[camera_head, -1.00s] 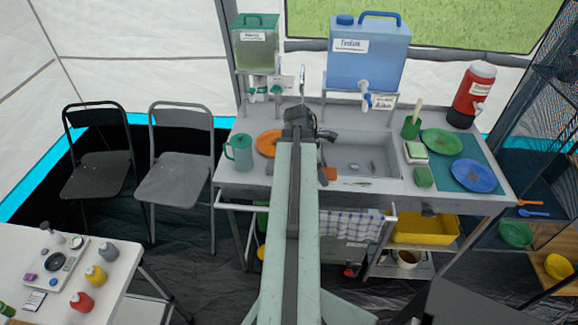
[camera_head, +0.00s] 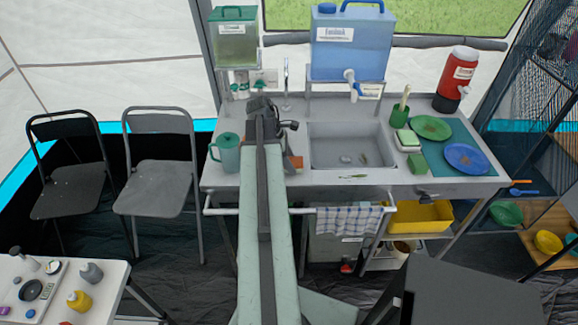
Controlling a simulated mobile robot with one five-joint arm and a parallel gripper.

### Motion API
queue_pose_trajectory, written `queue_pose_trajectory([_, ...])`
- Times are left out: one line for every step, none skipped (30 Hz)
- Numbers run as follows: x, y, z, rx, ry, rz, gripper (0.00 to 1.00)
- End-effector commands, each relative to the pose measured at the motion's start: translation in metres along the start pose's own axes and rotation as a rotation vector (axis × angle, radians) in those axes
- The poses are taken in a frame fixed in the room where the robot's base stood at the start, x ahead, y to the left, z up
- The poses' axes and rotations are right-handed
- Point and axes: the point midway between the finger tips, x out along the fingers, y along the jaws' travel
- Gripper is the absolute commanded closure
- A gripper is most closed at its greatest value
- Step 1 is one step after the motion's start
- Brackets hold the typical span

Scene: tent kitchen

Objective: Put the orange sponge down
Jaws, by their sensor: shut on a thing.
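The orange sponge (camera_head: 297,162) shows as a small orange block at the right side of my arm, over the counter left of the sink. My gripper (camera_head: 289,151) is at the far end of the arm and is shut on the sponge. Its fingertips are mostly hidden behind my own arm. Part of the sponge is hidden too. I cannot tell whether the sponge touches the counter top (camera_head: 325,179).
A sink (camera_head: 340,151) lies right of the sponge; a teal jug (camera_head: 227,152) stands left of my arm. A blue water tank (camera_head: 347,45) is behind. Green (camera_head: 431,127) and blue (camera_head: 467,158) plates and a green block (camera_head: 418,163) are at right.

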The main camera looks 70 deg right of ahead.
Motion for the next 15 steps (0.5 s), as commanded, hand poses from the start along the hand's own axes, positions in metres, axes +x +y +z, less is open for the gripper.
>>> queue_pose_trajectory([-0.0016, 0.0001, 0.0002, -0.001, 0.000, 0.000, 0.89])
queue_pose_trajectory([-0.0017, 0.0000, 0.0000, -0.001, 0.000, 0.001, 0.89])
queue_pose_trajectory([-0.0010, 0.0000, -0.0002, -0.001, 0.000, 0.001, 0.89])
queue_pose_trajectory([0.0001, 0.0000, -0.0006, -0.001, 0.000, 0.001, 0.89])
queue_pose_trajectory([0.0015, -0.0001, -0.0011, -0.001, 0.000, 0.000, 0.89])
queue_pose_trajectory([0.0030, 0.0000, -0.0013, 0.000, 0.000, 0.000, 0.89])
queue_pose_trajectory([0.0029, 0.0000, -0.0010, 0.000, 0.000, 0.000, 0.48])
queue_pose_trajectory([0.0020, 0.0001, -0.0003, 0.001, 0.000, 0.000, 0.40])
queue_pose_trajectory([0.0019, 0.0001, 0.0001, 0.001, 0.000, 0.000, 0.29])
queue_pose_trajectory([0.0020, 0.0001, 0.0003, 0.002, 0.000, 0.000, 0.29])
queue_pose_trajectory([0.0021, 0.0001, 0.0005, 0.002, 0.000, -0.001, 0.29])
queue_pose_trajectory([0.0022, 0.0002, 0.0007, 0.002, 0.000, -0.001, 0.29])
queue_pose_trajectory([0.0022, 0.0001, 0.0009, 0.002, 0.000, -0.001, 0.29])
queue_pose_trajectory([0.0022, 0.0001, 0.0010, 0.003, 0.000, -0.001, 0.29])
queue_pose_trajectory([0.0023, 0.0002, 0.0011, 0.003, 0.000, -0.001, 0.29])
